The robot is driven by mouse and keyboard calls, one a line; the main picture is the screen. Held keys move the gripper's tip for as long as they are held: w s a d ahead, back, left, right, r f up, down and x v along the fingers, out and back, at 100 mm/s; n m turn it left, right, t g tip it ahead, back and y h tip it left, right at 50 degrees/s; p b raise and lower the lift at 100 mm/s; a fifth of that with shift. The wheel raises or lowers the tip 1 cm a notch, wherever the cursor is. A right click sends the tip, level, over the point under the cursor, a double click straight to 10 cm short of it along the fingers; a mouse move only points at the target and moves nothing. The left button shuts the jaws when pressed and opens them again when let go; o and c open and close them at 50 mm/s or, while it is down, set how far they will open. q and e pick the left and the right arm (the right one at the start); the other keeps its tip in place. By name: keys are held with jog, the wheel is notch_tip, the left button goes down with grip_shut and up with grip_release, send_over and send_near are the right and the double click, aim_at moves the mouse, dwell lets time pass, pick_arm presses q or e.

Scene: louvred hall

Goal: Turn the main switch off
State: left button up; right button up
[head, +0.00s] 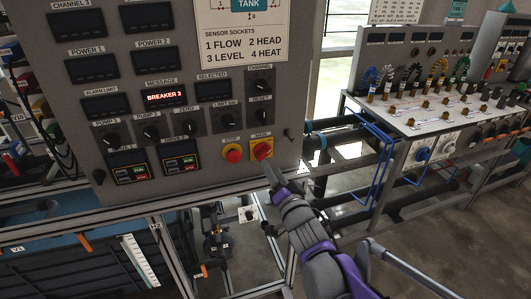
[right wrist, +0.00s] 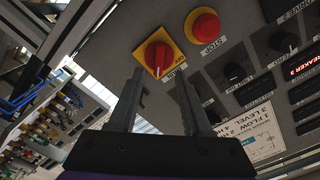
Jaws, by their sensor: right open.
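The main switch (head: 262,149) is a red rotary knob on a yellow square plate, at the lower right of the grey control panel (head: 203,76). In the right wrist view the main switch (right wrist: 158,56) is just beyond the fingertips, its knob tilted in that picture. My right gripper (head: 271,172) is just below the switch in the head view. In the right wrist view its two fingers (right wrist: 160,78) stand apart with nothing between them, and I see no contact with the knob. My left gripper is not in view.
The red stop button (head: 232,153) sits close to the left of the switch and also shows in the right wrist view (right wrist: 206,25). Dark knobs and displays fill the panel; the message display (head: 165,96) reads BREAKER 3. A bench with cables (head: 437,112) stands at the right.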

aim_at(265, 155)
jog(key=x, duration=0.6)
jog(key=shift+w+p, duration=0.3)
jog(key=shift+w, duration=0.25)
grip_shut()
dwell(1.0)
